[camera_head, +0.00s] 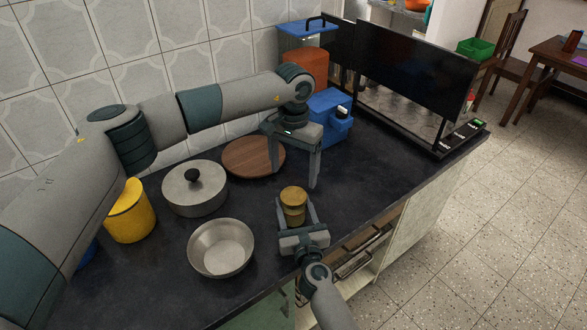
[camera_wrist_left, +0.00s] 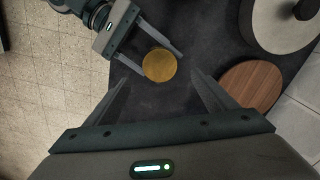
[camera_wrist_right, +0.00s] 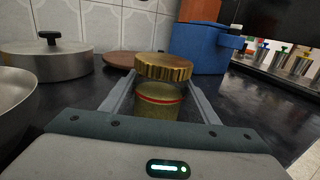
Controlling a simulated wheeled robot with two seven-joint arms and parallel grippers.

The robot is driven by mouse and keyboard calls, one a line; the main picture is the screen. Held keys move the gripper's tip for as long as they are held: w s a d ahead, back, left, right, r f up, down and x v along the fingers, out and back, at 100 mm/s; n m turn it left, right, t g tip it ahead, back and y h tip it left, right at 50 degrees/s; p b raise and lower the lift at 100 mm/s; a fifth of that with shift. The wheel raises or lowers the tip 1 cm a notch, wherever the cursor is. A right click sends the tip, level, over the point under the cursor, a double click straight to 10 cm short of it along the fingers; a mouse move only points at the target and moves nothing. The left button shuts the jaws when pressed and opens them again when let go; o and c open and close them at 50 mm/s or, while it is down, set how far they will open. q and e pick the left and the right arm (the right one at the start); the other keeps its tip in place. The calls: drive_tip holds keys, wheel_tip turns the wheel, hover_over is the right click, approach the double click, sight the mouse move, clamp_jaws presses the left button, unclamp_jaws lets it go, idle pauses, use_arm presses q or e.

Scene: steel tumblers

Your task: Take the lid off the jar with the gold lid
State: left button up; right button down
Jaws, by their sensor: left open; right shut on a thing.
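The jar with the gold lid stands on the dark counter. Its gold lid (camera_head: 293,196) is on top, and it shows from above in the left wrist view (camera_wrist_left: 160,65). In the right wrist view the ridged lid (camera_wrist_right: 163,67) sits on the olive jar body (camera_wrist_right: 158,108), which has a red band. My right gripper (camera_head: 296,206) is shut on the jar body, one finger on each side, below the lid. My left gripper (camera_head: 293,181) is open and empty, pointing down above and behind the jar. In its wrist view the lid appears beyond the fingertips.
A round wooden board (camera_head: 253,157), a lidded steel pot (camera_head: 195,188), a steel bowl (camera_head: 221,248) and a yellow canister (camera_head: 130,212) stand left of the jar. A blue container (camera_head: 329,118) and a black screen-like panel (camera_head: 418,65) stand behind. The counter right of the jar is clear.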

sight(294, 195)
use_arm(q)
drive_tip(key=shift+f, duration=0.1)
idle(0.3)
drive_tip(key=shift+f, duration=3.9)
drive_tip(key=shift+c, duration=0.7)
drive_tip(key=c, duration=1)
drive_tip(key=shift+o, duration=0.2)
